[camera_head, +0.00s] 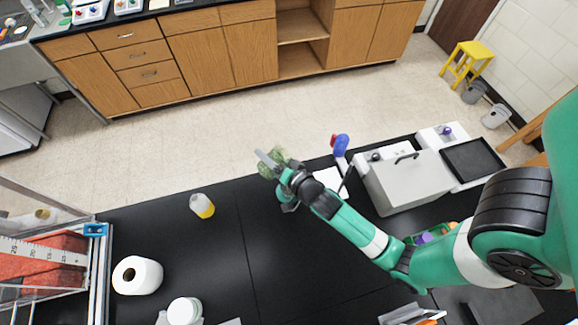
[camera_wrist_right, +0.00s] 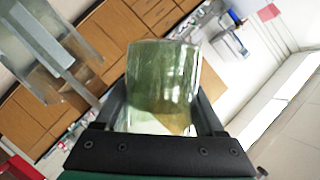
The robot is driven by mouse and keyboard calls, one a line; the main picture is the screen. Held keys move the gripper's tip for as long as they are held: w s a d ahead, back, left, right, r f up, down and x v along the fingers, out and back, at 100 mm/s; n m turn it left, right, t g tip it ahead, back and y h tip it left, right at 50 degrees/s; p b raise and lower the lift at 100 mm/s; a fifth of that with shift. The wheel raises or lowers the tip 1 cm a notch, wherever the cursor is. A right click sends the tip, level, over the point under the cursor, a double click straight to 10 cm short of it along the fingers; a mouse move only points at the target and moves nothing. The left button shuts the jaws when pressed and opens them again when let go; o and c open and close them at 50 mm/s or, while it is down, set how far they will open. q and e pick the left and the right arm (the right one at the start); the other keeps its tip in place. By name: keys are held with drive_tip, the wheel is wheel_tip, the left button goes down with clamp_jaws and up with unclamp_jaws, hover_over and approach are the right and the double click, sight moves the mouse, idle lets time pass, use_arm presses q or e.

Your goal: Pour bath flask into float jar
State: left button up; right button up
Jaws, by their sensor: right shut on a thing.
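My right gripper (camera_head: 287,182) is shut on a green, see-through glass vessel (camera_head: 273,162), held out past the black table's far edge. In the right wrist view the vessel (camera_wrist_right: 162,82) sits between the two fingers of the right gripper (camera_wrist_right: 165,120). It looks tilted in the head view; its contents cannot be made out. A small clear container with yellow-orange contents (camera_head: 203,207) stands on the table to the left, apart from the gripper. No labels show which vessel is the bath flask or the float jar. My left gripper is not in view.
A paper roll (camera_head: 138,275) and a white lidded jar (camera_head: 184,311) stand at the front left. A metal-framed rig with a ruler (camera_head: 42,252) is at the left edge. A grey box-shaped device (camera_head: 405,182) stands right of my arm. The table's middle (camera_head: 285,255) is clear.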

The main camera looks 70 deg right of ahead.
drive_tip(key=shift+r+m+t, duration=0.3)
drive_tip(key=shift+m, duration=0.2)
idle(0.8)
drive_tip(key=shift+f+m+t+b, duration=0.35)
drive_tip(key=shift+m+b, duration=0.15)
drive_tip(key=shift+m, duration=0.2)
idle(1.5)
drive_tip(key=shift+s+d+r+m+t, duration=0.1)
drive_tip(key=shift+r+m+t, duration=0.15)
drive_tip(key=shift+r+m, duration=0.3)
idle(1.5)
drive_tip(key=shift+f+m+t+b, duration=0.4)
drive_tip(key=shift+f+m+b, duration=0.1)
drive_tip(key=shift+m+b, duration=0.45)
idle(0.7)
drive_tip(key=shift+s+d+r+m+b, duration=0.1)
drive_tip(key=shift+r+m+b, duration=0.15)
drive_tip(key=shift+m+b, duration=0.1)
idle(0.5)
